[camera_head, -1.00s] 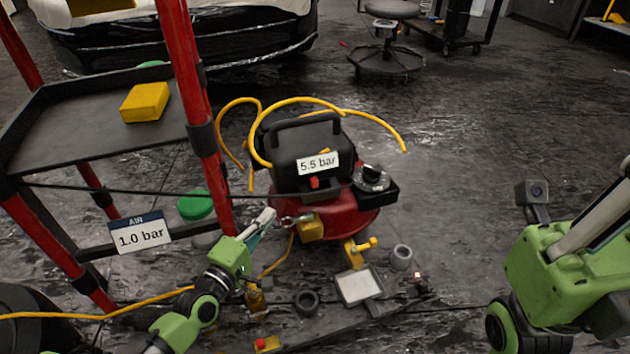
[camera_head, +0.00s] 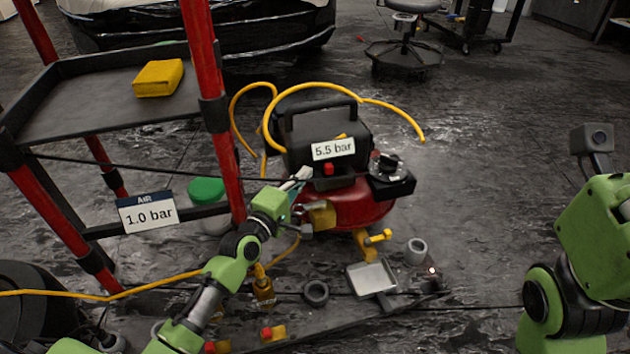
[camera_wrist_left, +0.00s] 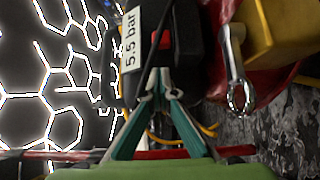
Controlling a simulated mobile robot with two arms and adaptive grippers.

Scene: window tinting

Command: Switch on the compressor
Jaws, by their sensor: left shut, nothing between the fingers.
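The compressor (camera_head: 362,208) stands on the floor in the middle of the head view, with a red tank and a black top labelled 5.5 bar. A red switch (camera_head: 328,169) sits on its front below the label. It also shows in the left wrist view (camera_wrist_left: 160,38). My left gripper (camera_head: 304,174) is shut and empty, close in front of the compressor and just left of the switch. In the wrist view its fingertips (camera_wrist_left: 155,80) point toward the switch, with a small gap visible. A black knob (camera_head: 388,164) sits right of the switch. My right gripper is out of view.
A red-posted cart (camera_head: 222,150) with a 1.0 bar sign (camera_head: 148,212) stands at left, close to my left arm. A yellow hose (camera_head: 340,88) loops over the compressor. Small parts and a tray (camera_head: 371,278) lie in front.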

